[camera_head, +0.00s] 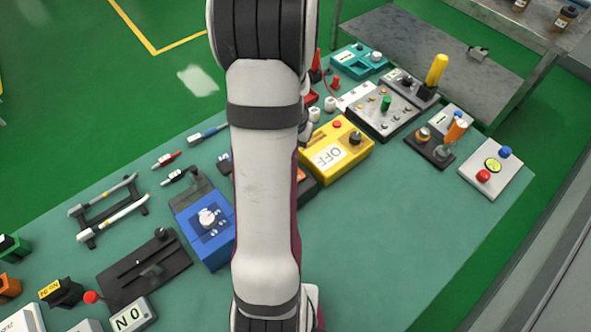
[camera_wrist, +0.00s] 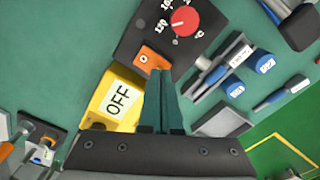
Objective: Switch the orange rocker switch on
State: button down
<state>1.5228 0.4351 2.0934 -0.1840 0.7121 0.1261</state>
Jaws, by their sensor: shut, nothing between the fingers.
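An orange piece that looks like the rocker switch (camera_wrist: 146,58) shows in the wrist view, at the corner of a black panel (camera_wrist: 135,38) with a red dial. A small mark is on its face; I cannot tell which way it is tipped. In the head view only a sliver of orange (camera_head: 301,174) shows beside my arm, next to the yellow box. My gripper (camera_wrist: 164,73) is shut and empty, its dark teal fingertips just beside the orange piece in the picture. I cannot tell whether they touch it. The head view hides the gripper behind my arm.
A yellow box (camera_head: 355,139) labelled OFF stands close to the fingers, also in the wrist view (camera_wrist: 92,103). A blue box with a white knob (camera_head: 207,218) is left of my arm. Several other devices line the green table (camera_head: 400,240), whose right front is clear.

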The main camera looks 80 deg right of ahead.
jog(key=shift+f, duration=0.6)
jog(key=shift+r, duration=3.5)
